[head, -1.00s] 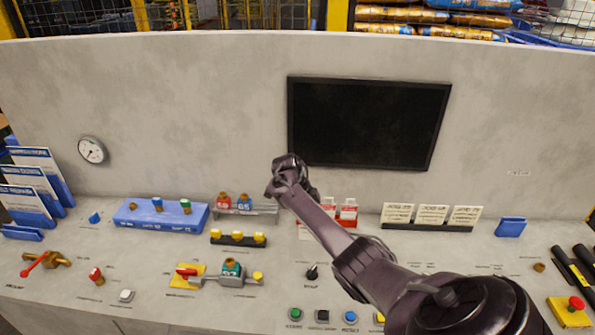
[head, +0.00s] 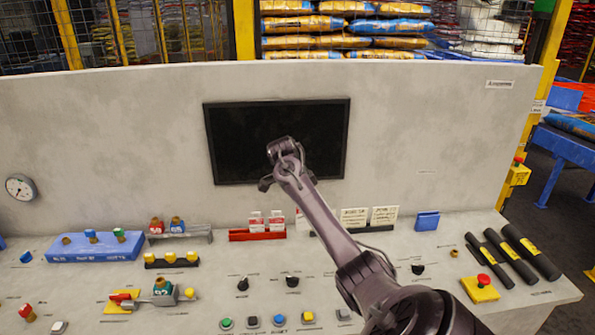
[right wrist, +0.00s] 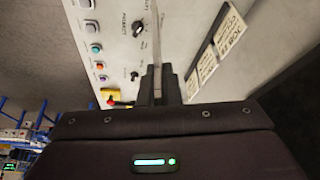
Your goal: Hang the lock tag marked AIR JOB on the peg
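Two small red-and-white tags (head: 257,222) stand in a red holder (head: 243,236) below the screen in the head view. The holder's left part looks bare. Their lettering is too small to read, so I cannot tell which says AIR JOB. I cannot make out the peg. My right gripper (head: 272,165) is raised in front of the screen, above the holder and apart from it. In the right wrist view its fingers (right wrist: 160,85) look close together, with a thin pale strip between or behind them; whether they hold anything is unclear. My left gripper is out of view.
White cards (head: 383,215) stand in a rack right of the holder, partly behind my right arm. The black screen (head: 230,140) is on the back wall. Knobs, buttons, a blue lock box (head: 95,249) and an emergency stop (head: 481,290) crowd the console.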

